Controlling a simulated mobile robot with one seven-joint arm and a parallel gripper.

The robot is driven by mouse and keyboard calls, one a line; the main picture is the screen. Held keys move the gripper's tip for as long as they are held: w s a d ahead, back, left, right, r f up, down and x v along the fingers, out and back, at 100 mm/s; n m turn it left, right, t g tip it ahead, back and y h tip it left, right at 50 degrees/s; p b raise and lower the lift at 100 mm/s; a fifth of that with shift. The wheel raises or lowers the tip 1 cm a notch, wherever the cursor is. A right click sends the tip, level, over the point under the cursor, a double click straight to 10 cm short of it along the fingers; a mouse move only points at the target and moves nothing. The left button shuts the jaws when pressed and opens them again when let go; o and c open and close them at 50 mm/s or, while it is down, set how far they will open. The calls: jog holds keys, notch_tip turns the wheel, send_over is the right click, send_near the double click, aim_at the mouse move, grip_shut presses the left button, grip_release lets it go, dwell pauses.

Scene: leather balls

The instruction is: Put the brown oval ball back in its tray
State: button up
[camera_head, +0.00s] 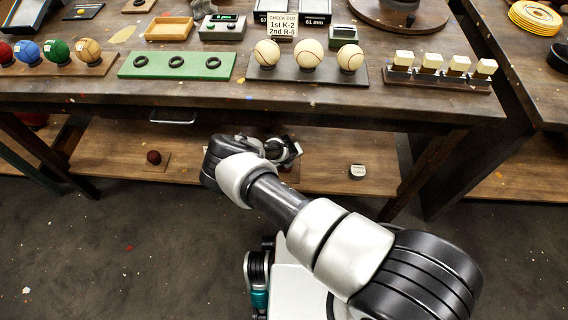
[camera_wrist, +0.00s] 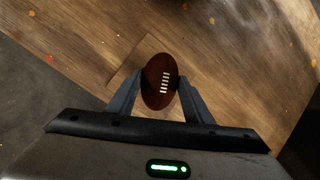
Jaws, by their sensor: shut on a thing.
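The brown oval ball (camera_wrist: 160,81) with white laces is between the two fingers of my gripper (camera_wrist: 160,97) in the wrist view. The fingers are shut on its sides. A thin square wooden board (camera_wrist: 124,67) shows behind the ball; whether the ball touches it I cannot tell. In the head view my gripper (camera_head: 287,151) is over the lower shelf, under the table's front edge, and the ball is not clearly visible there.
The table top (camera_head: 200,93) overhangs the lower shelf (camera_head: 110,150). On it are a green holder (camera_head: 176,65) with black rings, white balls (camera_head: 310,54) and cream blocks (camera_head: 431,62). A dark red ball (camera_head: 153,157) sits on a board on the shelf.

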jog(key=shift+f, duration=0.1)
jog(key=o, duration=1.2)
jog(key=shift+r, duration=0.2)
jog(key=p+v, duration=0.5)
jog(key=v, duration=0.7)
jog(key=shift+f, duration=0.1)
